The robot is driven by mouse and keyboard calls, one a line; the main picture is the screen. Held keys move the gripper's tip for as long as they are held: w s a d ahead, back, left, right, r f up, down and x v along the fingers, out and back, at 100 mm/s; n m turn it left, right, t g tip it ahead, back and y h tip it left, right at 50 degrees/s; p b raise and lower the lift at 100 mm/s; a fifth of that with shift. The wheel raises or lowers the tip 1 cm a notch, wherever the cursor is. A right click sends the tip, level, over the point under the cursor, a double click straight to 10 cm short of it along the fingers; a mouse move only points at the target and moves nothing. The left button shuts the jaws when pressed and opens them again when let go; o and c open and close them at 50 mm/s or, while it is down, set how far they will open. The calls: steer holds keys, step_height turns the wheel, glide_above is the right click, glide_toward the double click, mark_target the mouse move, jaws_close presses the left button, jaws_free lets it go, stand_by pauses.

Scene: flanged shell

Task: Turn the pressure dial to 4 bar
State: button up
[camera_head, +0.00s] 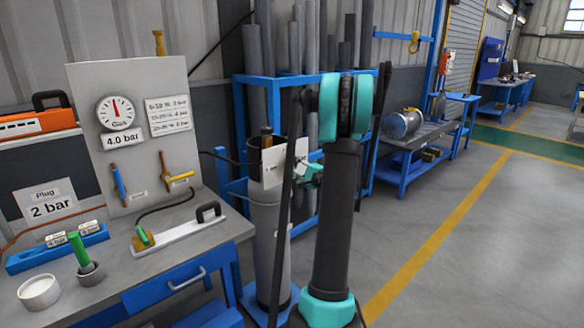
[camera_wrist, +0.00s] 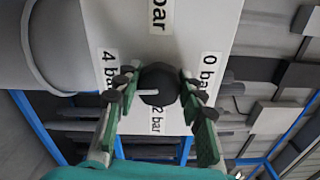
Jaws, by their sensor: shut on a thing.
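The pressure dial (camera_wrist: 160,82) is a dark round knob with a white pointer line, on a white panel (camera_wrist: 190,30) marked 4 bar, 2 bar and 0 bar. The pointer faces left and slightly down, between the 4 bar label (camera_wrist: 109,66) and the 2 bar label (camera_wrist: 157,119). The 0 bar label (camera_wrist: 209,74) is to the right. My gripper (camera_wrist: 158,86) is shut on the dial, one finger on each side. In the head view my gripper (camera_head: 309,173) is at the panel (camera_head: 272,166) by the grey cylinder; my arm hides the dial there.
Left of my arm, a bench board (camera_head: 142,60) carries a gauge (camera_head: 116,112) with its needle near upright, above a 4.0 bar sign (camera_head: 123,140). A Plug 2 bar sign (camera_head: 50,203) is further left. A blue pipe rack (camera_head: 240,110) stands behind; the floor right is open.

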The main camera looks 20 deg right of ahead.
steer(key=shift+m, duration=0.5)
steer(key=o, duration=1.2)
steer(key=shift+s, duration=0.1)
steer(key=v, duration=1.1)
steer(key=shift+s+d, duration=0.15)
steer(key=shift+s, duration=0.25)
